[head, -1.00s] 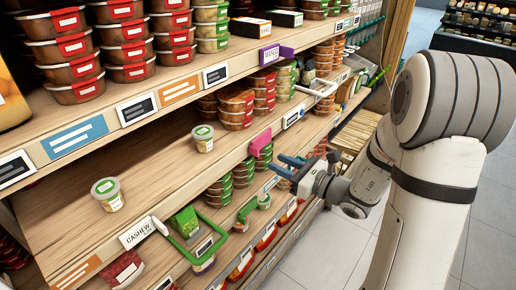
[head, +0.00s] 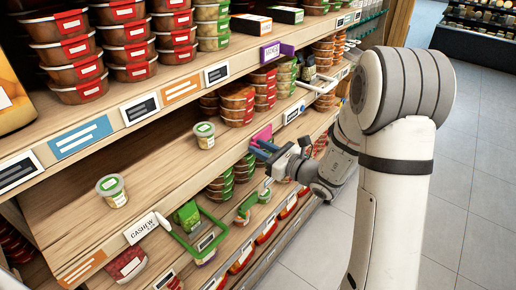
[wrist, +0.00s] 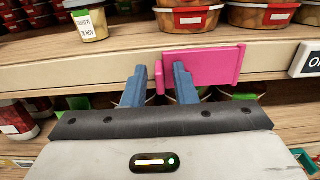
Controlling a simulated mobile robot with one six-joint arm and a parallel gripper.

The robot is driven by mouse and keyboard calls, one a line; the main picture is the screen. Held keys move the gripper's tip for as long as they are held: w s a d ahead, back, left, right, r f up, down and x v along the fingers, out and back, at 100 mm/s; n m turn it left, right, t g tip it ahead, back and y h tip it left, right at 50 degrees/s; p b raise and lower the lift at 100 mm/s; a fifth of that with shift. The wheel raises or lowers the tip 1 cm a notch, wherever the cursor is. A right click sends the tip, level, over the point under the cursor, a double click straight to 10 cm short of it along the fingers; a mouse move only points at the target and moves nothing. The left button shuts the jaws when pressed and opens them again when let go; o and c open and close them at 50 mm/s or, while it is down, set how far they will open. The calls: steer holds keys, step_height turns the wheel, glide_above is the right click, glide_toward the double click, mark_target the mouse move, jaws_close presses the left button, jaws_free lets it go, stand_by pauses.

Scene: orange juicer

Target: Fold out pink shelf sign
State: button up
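The pink shelf sign (head: 263,134) is on the front edge of the middle shelf in the head view. In the wrist view the sign (wrist: 215,65) lies flat along the shelf edge, with a narrow pink upright part at its left end. My gripper (wrist: 159,84) is open at the sign's left end. The narrow pink part shows in the gap between the two blue fingers, and the right finger overlaps the sign's left part. I cannot tell whether either finger touches it. In the head view the gripper (head: 262,149) is close below the sign.
Tubs (wrist: 192,18) stand on the shelf just above the sign. A purple sign (head: 270,52) is on the shelf edge above. A green frame (head: 200,240) and a white CASHEW sign (head: 143,228) stick out lower left. The floor aisle (head: 455,190) at right is clear.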

jaws_close()
